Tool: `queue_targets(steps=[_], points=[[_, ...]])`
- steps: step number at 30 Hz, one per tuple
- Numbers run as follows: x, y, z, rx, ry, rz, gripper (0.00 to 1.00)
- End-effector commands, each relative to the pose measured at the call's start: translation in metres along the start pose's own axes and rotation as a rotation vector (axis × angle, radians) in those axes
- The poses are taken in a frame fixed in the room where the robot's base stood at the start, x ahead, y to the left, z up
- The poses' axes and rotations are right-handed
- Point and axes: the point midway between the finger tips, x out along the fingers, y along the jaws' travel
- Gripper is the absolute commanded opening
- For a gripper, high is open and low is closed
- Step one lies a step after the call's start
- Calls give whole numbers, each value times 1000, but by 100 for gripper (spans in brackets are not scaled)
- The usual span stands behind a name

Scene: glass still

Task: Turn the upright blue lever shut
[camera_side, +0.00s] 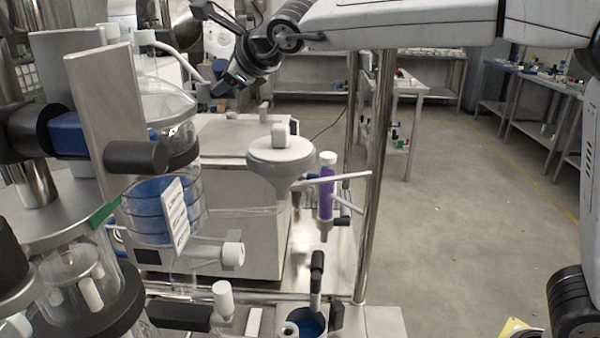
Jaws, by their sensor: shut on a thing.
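My gripper (222,86) is at the upper middle, black, reaching down and left from the wrist. Its jaws are shut at a small blue piece (218,71), which looks like the blue lever; most of it is hidden, so its tilt cannot be told. A curved white tube (188,62) ends close to the fingertips. It runs from the upper left, above the clear glass vessel (170,106).
A white funnel-shaped piece (281,155) and an upright violet part (326,198) are below right of my gripper. A metal post (376,180) stands right of them.

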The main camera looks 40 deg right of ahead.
Motion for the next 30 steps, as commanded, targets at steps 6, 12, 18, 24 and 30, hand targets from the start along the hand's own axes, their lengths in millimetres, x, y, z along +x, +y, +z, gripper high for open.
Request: queue_targets(steps=[6,12,18,24,30], points=[[0,0,-1,8,4,6,0],[0,0,-1,8,5,5,0],[0,0,-1,7,4,5,79],[0,0,0,6,3,5,79],[-2,0,0,6,2,4,79]])
